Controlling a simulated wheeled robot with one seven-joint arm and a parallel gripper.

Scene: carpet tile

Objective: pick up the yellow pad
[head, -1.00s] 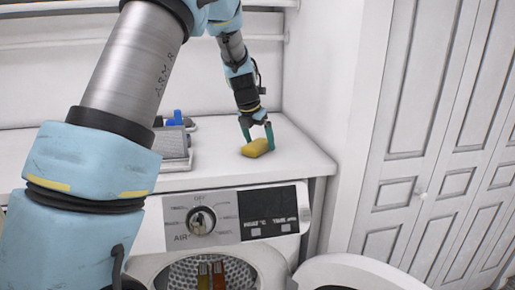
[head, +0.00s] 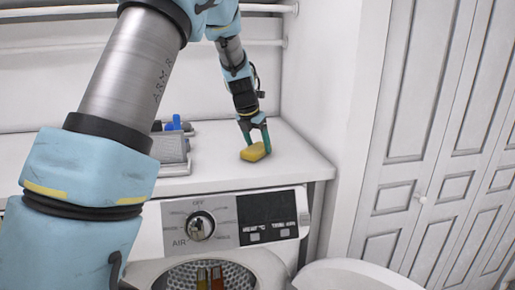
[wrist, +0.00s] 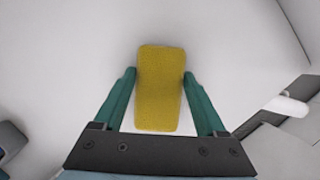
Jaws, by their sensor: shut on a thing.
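The yellow pad (head: 253,152) is a small rounded block on the white top above the dryer, near its right end. In the wrist view the pad (wrist: 159,88) lies lengthwise between the two green fingers. My gripper (head: 253,130) reaches down onto it from above. In the wrist view my gripper (wrist: 159,85) has a finger against each long side of the pad and is shut on it. I cannot tell whether the pad is clear of the surface.
A grey holder (head: 170,150) with blue and dark items stands left of the pad. The dryer's control panel (head: 230,219) is below the front edge. A white wall (head: 318,90) rises close on the right. The surface around the pad is clear.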

